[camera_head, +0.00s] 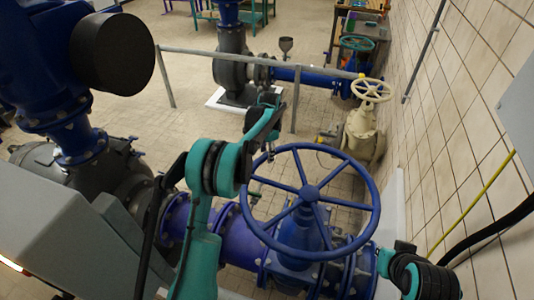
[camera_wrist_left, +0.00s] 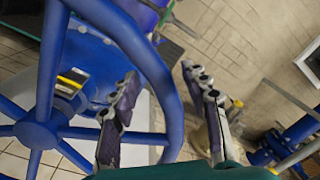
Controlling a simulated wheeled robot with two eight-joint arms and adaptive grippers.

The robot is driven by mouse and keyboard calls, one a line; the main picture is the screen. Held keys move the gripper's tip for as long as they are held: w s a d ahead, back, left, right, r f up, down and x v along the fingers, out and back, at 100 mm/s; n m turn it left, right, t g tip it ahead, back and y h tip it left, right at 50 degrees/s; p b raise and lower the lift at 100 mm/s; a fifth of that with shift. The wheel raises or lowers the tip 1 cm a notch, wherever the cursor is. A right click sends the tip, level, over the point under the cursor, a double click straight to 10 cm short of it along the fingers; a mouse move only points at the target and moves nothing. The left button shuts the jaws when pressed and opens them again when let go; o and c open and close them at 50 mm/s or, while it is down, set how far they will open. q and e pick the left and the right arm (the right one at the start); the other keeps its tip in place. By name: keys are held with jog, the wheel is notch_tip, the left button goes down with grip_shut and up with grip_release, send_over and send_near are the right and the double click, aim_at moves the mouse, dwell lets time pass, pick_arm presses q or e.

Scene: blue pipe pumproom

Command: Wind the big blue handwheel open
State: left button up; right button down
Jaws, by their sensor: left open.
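The big blue handwheel (camera_head: 309,193) lies nearly flat on top of a blue valve in the lower middle of the head view. Its hub and spokes fill the left of the wrist view, with the hub (camera_wrist_left: 37,133) at the left edge. My left gripper (camera_head: 262,168) is at the wheel's far left rim. In the left wrist view its two fingers (camera_wrist_left: 160,75) are spread, with the rim passing between them as seen from the wrist. I cannot tell whether either finger touches the rim. Part of my right arm shows at the lower right, but its gripper does not.
A cream valve with a smaller handwheel (camera_head: 372,90) stands behind, near the tiled wall (camera_head: 450,120). A grey railing (camera_head: 235,57) runs across behind my left arm. A yellow cable (camera_head: 470,203) and a black hose (camera_head: 490,240) hang at the right.

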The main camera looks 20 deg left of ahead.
pick_arm(q)
jog(key=shift+f, duration=0.1)
grip_shut()
jog(key=shift+s+a, duration=0.1)
jog(key=shift+s, duration=0.05)
